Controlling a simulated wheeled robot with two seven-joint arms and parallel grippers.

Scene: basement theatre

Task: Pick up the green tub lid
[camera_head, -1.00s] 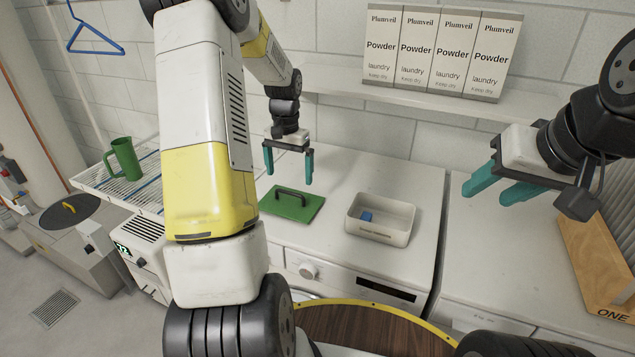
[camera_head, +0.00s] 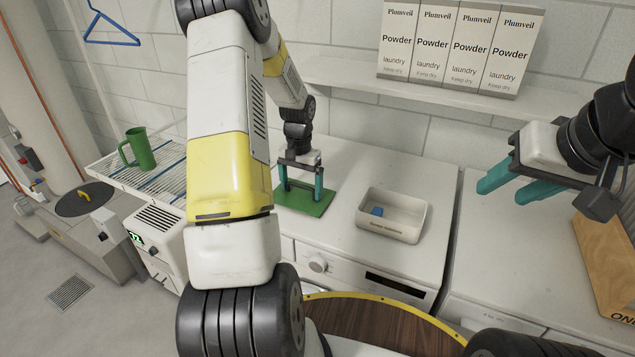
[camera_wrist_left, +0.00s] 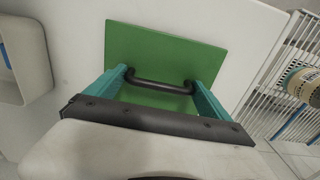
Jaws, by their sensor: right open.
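The green tub lid (camera_head: 310,207) lies flat on the white machine top, left of the cream tub. In the left wrist view the lid (camera_wrist_left: 170,48) shows as a green square with a black bar handle (camera_wrist_left: 160,85). My left gripper (camera_head: 301,192) is above the lid with its teal fingers pointing down. In the left wrist view my left gripper (camera_wrist_left: 158,86) is open, with one finger near each end of the handle. I cannot tell whether the fingers touch it. My right gripper (camera_head: 503,186) is open and empty, in the air at the right.
The cream tub (camera_head: 405,233) with a small blue item (camera_head: 377,211) inside stands right of the lid. A green mug (camera_head: 138,150) stands on a white wire rack (camera_head: 112,172) at the left. Powder boxes (camera_head: 460,47) stand on a shelf above. A wooden box (camera_head: 601,255) is at the right.

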